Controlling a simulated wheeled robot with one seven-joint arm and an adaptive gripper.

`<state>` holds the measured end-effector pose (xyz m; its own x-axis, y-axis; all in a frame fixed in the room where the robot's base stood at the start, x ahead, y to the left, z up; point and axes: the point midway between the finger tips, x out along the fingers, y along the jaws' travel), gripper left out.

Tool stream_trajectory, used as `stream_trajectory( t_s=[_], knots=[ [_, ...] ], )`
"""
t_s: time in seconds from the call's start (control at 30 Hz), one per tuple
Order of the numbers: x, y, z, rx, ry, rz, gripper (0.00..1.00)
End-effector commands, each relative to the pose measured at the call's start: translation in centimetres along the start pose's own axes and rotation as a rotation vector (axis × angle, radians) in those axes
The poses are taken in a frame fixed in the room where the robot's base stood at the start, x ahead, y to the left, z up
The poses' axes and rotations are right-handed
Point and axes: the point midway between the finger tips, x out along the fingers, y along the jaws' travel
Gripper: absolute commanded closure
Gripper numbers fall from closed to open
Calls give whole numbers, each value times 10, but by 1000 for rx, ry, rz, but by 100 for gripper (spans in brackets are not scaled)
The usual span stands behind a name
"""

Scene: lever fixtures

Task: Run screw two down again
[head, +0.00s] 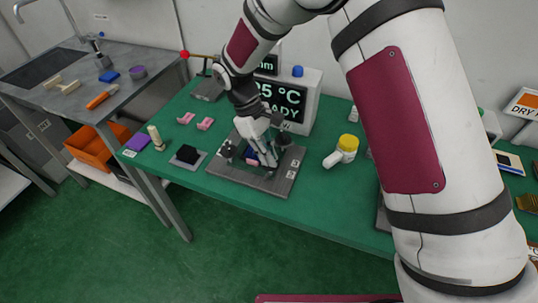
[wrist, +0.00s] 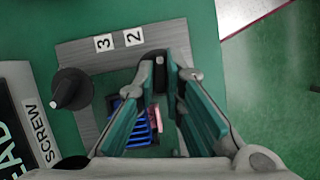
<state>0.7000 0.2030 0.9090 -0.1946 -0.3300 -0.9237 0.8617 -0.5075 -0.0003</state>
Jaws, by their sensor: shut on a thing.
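A grey plate fixture (head: 240,178) lies on the green bench, with several black screw knobs on it. In the wrist view, the labels 3 (wrist: 104,42) and 2 (wrist: 134,37) show on its edge. My gripper (head: 262,163) points down over the plate. In the wrist view, my gripper (wrist: 161,66) is shut on the black knob of screw two (wrist: 159,76), beside label 2; the fingers hide part of it. Screw three's black knob (wrist: 72,88) stands free to the left. A blue finned part (wrist: 140,130) with a pink strip (wrist: 157,120) lies between the fingers' lengths, lower down.
A white display box (head: 300,95) reading a temperature stands behind the fixture. Pink blocks (head: 205,124) lie behind left.

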Motion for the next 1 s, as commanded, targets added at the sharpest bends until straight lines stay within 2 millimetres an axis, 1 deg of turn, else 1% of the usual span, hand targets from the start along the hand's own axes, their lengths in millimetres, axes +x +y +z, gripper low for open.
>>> stream_trajectory(
  t_s=[1.0],
  knots=[
    [0,5,3,893,0,-370,100]
  ],
)
